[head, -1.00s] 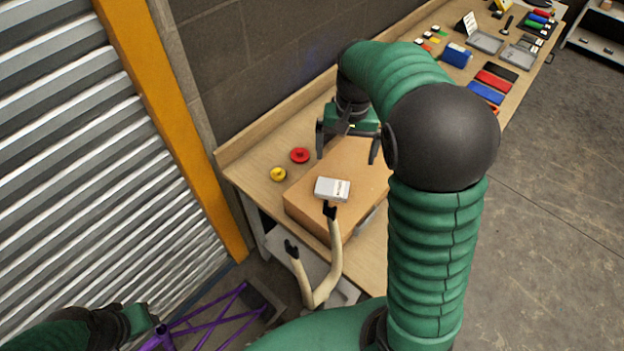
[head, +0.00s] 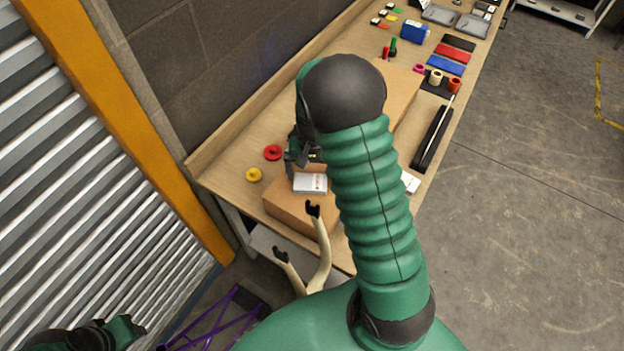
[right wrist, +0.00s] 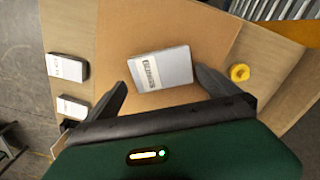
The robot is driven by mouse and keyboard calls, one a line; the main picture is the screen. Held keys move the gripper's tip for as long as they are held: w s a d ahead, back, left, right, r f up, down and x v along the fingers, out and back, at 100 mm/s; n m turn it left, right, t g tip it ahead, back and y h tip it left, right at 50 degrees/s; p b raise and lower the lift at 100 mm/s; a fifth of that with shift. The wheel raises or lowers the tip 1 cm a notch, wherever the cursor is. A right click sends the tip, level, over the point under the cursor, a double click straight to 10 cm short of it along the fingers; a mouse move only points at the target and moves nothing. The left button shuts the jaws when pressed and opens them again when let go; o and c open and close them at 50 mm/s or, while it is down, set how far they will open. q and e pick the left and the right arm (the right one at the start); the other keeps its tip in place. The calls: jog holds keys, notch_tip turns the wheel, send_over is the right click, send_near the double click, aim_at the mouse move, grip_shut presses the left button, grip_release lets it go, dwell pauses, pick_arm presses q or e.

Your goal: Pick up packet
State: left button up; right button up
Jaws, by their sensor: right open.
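A pale grey-white packet (head: 310,184) with a printed label lies flat on top of a brown cardboard box (head: 290,206) near the bench's near left end. My right gripper (head: 303,163) is just behind and above the packet, partly hidden by my arm. In the right wrist view the packet (right wrist: 166,70) lies between the two spread fingers, with clear gaps to the fingertips, so the gripper is open and empty. My left arm's end (head: 100,335) shows at the lower left; its jaws cannot be made out.
A beige fork (head: 321,255) with black tips stands just in front of the box. Two other white packets (right wrist: 68,67) (right wrist: 71,106) show in the right wrist view. A purple frame (head: 215,325) stands below.

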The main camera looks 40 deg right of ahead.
jog(key=shift+s+a+f, duration=0.15)
jog(key=shift+a+f, duration=0.15)
jog(key=shift+f, duration=0.3)
jog(key=shift+a+f, duration=0.2)
jog(key=shift+f, duration=0.05)
jog(key=shift+a, duration=0.25)
jog(key=shift+d+f, duration=0.1)
jog(key=c, duration=0.4)
jog(key=shift+d, duration=0.4)
jog(key=c, duration=0.7)
jog(key=shift+c, duration=1.3)
pick_arm(q)
jog(key=shift+s+a+r, duration=0.15)
jog(key=shift+a+r, duration=0.05)
jog(key=shift+a, duration=0.35)
pick_arm(e)
jog(key=shift+a, duration=0.2)
